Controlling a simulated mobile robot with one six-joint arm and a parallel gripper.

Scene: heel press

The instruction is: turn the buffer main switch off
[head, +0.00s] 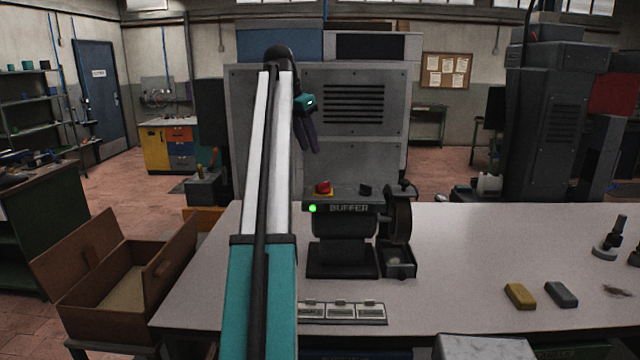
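The buffer (343,225) is a dark machine on the bench, with a label reading "BUFFER" on its front. A red switch (323,188) on a yellow base sits on the left of its top panel. A black knob (365,190) sits on the right of that panel. A green lamp (312,208) glows at the front left. A dark wheel (398,221) stands on the buffer's right side. My gripper (312,150) hangs above and behind the red switch in the picture, apart from it, fingers pointing down. The gap between its fingers is too small to judge.
The buffer stands on a pale bench (460,240). Three small panels (341,312) lie in front of it. A yellow bar (520,296) and a grey bar (561,294) lie at right. An open brown box (118,285) stands left. A large grey cabinet (352,120) stands behind.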

